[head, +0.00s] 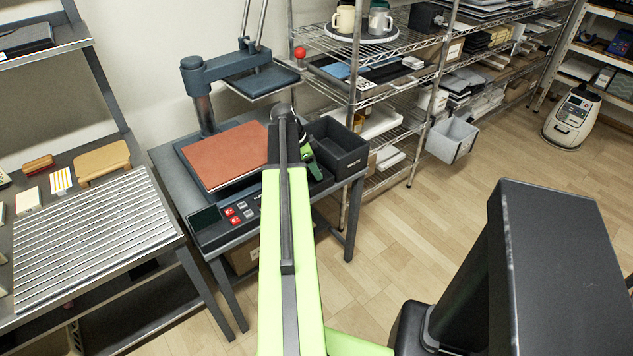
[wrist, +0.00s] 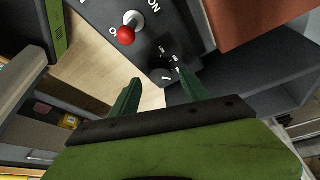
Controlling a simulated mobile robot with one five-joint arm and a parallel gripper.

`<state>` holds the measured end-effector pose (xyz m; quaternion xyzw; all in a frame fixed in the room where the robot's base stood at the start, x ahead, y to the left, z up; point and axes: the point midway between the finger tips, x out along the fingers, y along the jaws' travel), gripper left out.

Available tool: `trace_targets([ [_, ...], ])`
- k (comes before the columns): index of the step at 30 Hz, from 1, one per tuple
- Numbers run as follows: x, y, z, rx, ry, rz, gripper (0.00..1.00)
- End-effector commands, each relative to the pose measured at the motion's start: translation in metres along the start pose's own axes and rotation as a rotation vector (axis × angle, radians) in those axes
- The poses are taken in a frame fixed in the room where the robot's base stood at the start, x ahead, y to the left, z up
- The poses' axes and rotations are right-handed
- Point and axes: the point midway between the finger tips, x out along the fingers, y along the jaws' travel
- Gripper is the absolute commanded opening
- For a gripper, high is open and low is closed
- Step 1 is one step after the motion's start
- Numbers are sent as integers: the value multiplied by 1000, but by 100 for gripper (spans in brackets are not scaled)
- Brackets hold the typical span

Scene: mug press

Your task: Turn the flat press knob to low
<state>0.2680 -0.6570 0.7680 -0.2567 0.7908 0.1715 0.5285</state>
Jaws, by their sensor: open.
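The flat press (head: 205,110) stands on a dark table in the head view, with a brown-orange pad (head: 230,152) and a raised upper plate (head: 262,80). In the wrist view its dark panel carries the small dark knob (wrist: 161,74), with white marks around it too small to read. My gripper (wrist: 158,77) is open, its green fingers on either side of the knob; I cannot tell whether they touch it. In the head view my gripper (head: 311,160) is at the press's right side, mostly hidden by my arm, and the knob is hidden.
A red-tipped toggle switch (wrist: 127,35) sits near the knob. A dark open bin (head: 338,147) stands close to my gripper on the right. Wire shelves (head: 385,95) stand behind. The floor at right is largely clear.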

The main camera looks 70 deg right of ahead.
Motion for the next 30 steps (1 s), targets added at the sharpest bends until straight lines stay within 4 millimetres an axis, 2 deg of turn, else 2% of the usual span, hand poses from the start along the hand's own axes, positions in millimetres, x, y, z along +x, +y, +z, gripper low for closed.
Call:
trace_targets([
  [1,15,0,3,1,0,0,54],
  [3,19,0,2,1,0,0,54],
  [11,18,0,0,0,0,0,54],
  [14,18,0,0,0,0,0,44],
  [24,18,0,0,-1,-1,1,0],
  [27,19,-4,-3,0,0,2,0],
  [30,18,-1,0,-6,1,-3,0],
])
